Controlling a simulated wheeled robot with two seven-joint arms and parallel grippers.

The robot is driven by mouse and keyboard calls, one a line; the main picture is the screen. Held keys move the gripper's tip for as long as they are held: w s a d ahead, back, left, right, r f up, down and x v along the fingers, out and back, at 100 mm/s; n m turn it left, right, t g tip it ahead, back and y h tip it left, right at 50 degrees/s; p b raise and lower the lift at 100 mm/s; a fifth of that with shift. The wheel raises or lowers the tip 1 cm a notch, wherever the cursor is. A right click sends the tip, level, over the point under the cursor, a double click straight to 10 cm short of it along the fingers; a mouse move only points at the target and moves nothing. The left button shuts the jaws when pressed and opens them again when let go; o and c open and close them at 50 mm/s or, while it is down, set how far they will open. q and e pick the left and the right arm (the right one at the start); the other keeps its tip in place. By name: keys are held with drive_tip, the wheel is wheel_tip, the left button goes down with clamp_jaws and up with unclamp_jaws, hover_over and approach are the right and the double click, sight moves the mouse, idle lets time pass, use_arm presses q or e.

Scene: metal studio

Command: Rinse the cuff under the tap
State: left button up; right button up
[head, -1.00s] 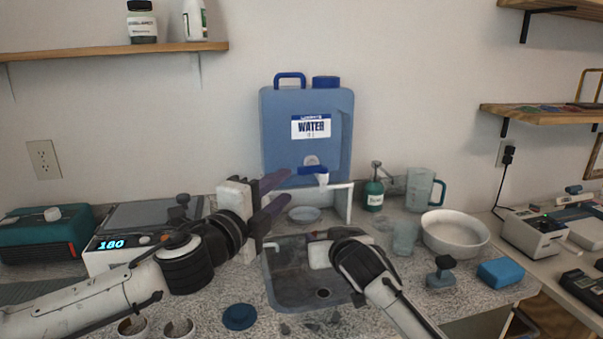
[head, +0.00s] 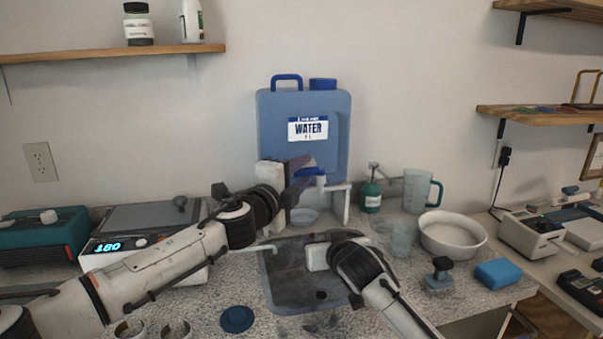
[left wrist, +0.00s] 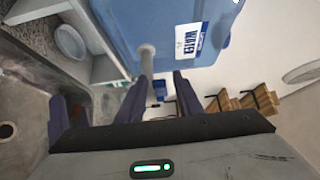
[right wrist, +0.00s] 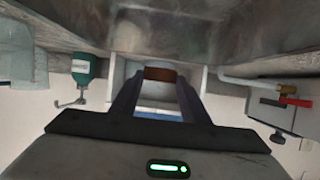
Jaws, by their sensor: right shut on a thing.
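The cuff (right wrist: 160,73), a small copper-brown band, is pinched between the fingertips of my right gripper (right wrist: 159,82). In the head view, my right gripper (head: 322,246) is low over the sink (head: 290,290), and the cuff is not clear there. The tap (head: 320,181), with a blue handle and white spout, is on the front of the blue water container (head: 270,125). My left gripper (head: 308,172) is at the tap with its dark fingers apart. In the left wrist view, the blue tap handle (left wrist: 159,90) shows between the fingers; contact is not clear.
A small dish (head: 304,217) is beneath the container's stand (head: 339,205). A soap bottle (head: 371,195), a clear jug (head: 416,188) and a white bowl (head: 452,238) stand to the right. A thin pipe (head: 262,248) reaches over the sink's left edge.

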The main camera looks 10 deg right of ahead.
use_arm(q)
clamp_jaws()
drive_tip(key=shift+w+m+g+h, duration=0.3)
drive_tip(key=shift+m+g+h, duration=0.4)
drive_tip(key=shift+h, duration=0.2)
unclamp_jaws()
drive_tip(key=shift+a, duration=0.1)
drive_tip(key=v, duration=1.2)
